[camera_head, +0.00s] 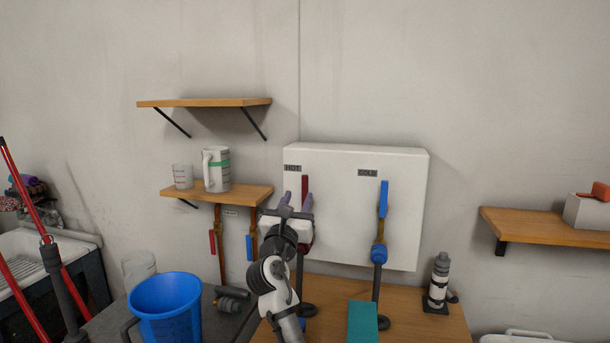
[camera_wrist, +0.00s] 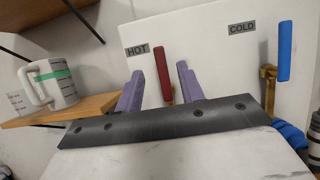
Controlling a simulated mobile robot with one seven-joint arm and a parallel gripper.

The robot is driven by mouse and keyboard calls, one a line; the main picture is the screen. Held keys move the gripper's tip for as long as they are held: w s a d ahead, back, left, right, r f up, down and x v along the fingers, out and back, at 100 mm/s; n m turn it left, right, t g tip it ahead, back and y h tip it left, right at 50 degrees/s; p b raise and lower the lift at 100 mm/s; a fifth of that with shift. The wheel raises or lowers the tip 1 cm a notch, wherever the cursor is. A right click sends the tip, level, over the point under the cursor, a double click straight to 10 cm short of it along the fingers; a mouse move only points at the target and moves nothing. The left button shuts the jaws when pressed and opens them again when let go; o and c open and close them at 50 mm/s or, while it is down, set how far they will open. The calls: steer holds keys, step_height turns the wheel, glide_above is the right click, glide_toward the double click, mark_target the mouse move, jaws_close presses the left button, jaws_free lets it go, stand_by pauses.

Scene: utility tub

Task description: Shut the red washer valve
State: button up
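The red washer valve handle (camera_head: 305,185) stands upright under the HOT label on the white box; it also shows in the wrist view (camera_wrist: 163,73). Its lower part and valve body are hidden behind my gripper. My gripper (camera_head: 295,202) is in front of the box at the handle's lower part. In the wrist view my gripper (camera_wrist: 160,82) has its two purple fingers apart, one on each side of the red handle, with gaps visible. I cannot tell how deep the handle sits between them.
The blue COLD handle (camera_head: 383,199) stands upright to the right on the same white box (camera_head: 340,170). A small shelf (camera_head: 217,193) with a pitcher (camera_head: 217,169) is at left, with another red and blue lever below. A blue bucket (camera_head: 166,306) stands lower left.

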mark_target(305, 181)
steer(key=p+x, duration=0.2)
steer(key=x, duration=0.6)
steer(key=shift+w+r, duration=0.2)
steer(key=shift+c, duration=0.2)
jaws_close()
